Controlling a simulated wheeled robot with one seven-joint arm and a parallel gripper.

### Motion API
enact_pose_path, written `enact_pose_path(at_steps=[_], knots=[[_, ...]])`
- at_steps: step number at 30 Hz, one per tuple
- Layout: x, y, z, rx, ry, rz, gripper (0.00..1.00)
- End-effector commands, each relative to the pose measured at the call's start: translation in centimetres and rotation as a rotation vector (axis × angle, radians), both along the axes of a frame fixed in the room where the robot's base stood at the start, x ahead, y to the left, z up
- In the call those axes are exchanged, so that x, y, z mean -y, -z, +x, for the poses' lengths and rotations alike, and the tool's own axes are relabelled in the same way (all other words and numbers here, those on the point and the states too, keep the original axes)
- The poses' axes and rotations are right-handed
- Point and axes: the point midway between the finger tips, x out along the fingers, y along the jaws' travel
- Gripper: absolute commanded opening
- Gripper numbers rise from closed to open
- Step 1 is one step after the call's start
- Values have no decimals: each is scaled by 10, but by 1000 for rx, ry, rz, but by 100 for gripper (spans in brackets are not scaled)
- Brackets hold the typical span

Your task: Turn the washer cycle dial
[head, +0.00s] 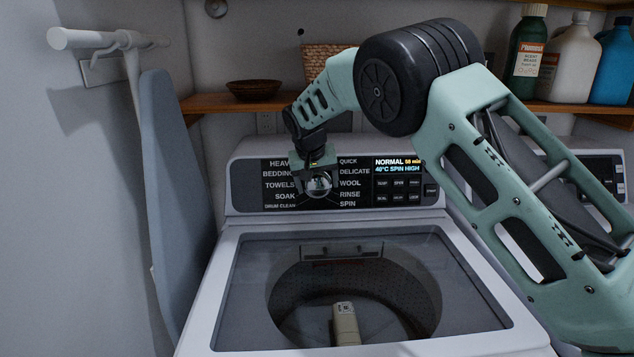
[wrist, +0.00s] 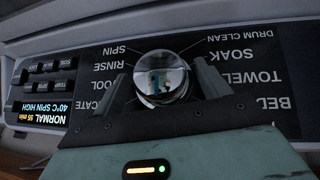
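The washer cycle dial (head: 319,184) is a shiny round chrome knob in the middle of the washer's black control panel (head: 355,195). Cycle names stand on both sides of it. The dial (wrist: 161,77) also shows in the wrist view, where the panel text is upside down. My gripper (head: 318,171) is in front of the dial and hides its upper part in the head view. In the wrist view its two dark fingers (wrist: 163,80) stand on either side of the dial, with a visible gap at each side. The lit display (head: 397,165) reads NORMAL, 40°C SPIN HIGH.
The washer's glass lid (head: 260,300) is closed below the panel. An ironing board (head: 170,180) leans at the left wall. A wooden shelf (head: 215,104) above holds a bowl (head: 253,89), a basket and several bottles (head: 567,60). A second machine's panel (head: 600,172) is at the right.

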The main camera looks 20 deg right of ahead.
Motion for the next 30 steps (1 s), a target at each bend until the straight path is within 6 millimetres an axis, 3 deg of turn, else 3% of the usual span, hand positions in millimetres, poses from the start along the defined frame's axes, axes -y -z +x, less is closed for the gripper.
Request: enact_pose_path(at_steps=[1,4,17,30], knots=[[0,0,0,0,0,0,61],[0,0,0,0,0,0,33],[-2,-1,0,-13,-17,-62,33],[-6,2,0,-78,-108,-396,33]])
